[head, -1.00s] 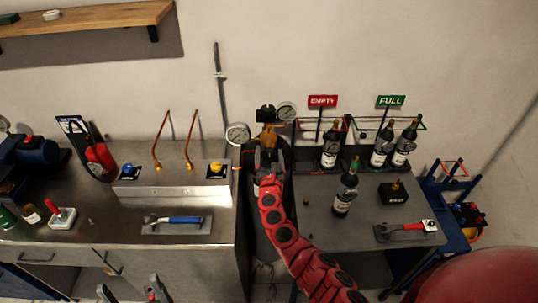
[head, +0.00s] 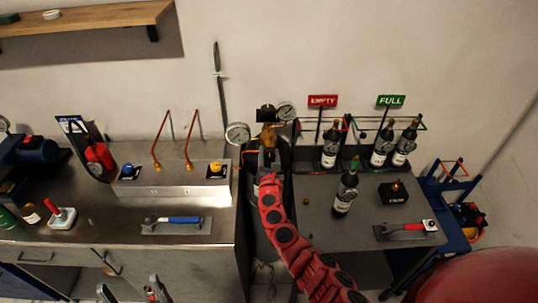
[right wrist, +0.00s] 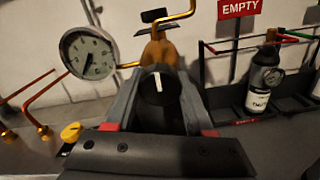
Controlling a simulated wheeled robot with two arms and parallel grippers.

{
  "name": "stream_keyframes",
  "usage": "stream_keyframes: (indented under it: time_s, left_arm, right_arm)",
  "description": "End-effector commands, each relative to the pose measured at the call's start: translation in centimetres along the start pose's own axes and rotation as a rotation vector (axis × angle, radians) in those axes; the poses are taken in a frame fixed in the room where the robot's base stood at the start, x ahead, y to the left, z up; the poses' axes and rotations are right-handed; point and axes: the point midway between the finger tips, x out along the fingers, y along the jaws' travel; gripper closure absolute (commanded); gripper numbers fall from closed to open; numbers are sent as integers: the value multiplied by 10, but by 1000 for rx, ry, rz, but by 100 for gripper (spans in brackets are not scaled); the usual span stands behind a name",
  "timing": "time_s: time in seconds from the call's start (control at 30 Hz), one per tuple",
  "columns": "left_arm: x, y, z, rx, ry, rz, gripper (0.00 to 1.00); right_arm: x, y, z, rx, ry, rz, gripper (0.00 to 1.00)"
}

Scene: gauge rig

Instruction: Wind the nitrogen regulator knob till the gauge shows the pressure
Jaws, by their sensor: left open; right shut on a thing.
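The brass regulator (head: 267,132) stands against the wall between the two benches, with two round white gauges, a left gauge (head: 238,134) and a right gauge (head: 287,111). A gauge (right wrist: 88,53) is large in the right wrist view; its dark needle points downward, but the numbers are too small to read. The black knob (right wrist: 158,88) has a white mark, which stands nearly upright. My right gripper (head: 268,157) is shut on the knob, one finger on each side. My left gripper (head: 132,292) is open and empty at the bottom edge, before the left bench.
The right bench (head: 318,218) carries a dark bottle (head: 346,193), a black box (head: 394,193) and a red-handled tool (head: 402,229). More bottles stand behind under EMPTY (head: 323,101) and FULL (head: 390,100) signs. The left bench has a blue-handled tool (head: 180,220) and copper pipes (head: 189,142).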

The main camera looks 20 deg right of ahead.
Motion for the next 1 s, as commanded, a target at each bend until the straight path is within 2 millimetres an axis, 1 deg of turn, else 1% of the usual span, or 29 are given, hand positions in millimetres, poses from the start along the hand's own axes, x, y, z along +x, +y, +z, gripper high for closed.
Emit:
stream_keyframes:
  time_s: [0.17,0.37,1.0]
  left_arm:
    - [-9,0,2,0,0,0,6]
    - [-23,1,4,0,0,0,6]
    - [-79,4,13,0,0,0,6]
  right_arm:
    - [0,0,-2,80,-2,2,100]
    - [0,-1,-3,235,-2,-1,100]
    - [0,2,-2,845,-2,4,100]
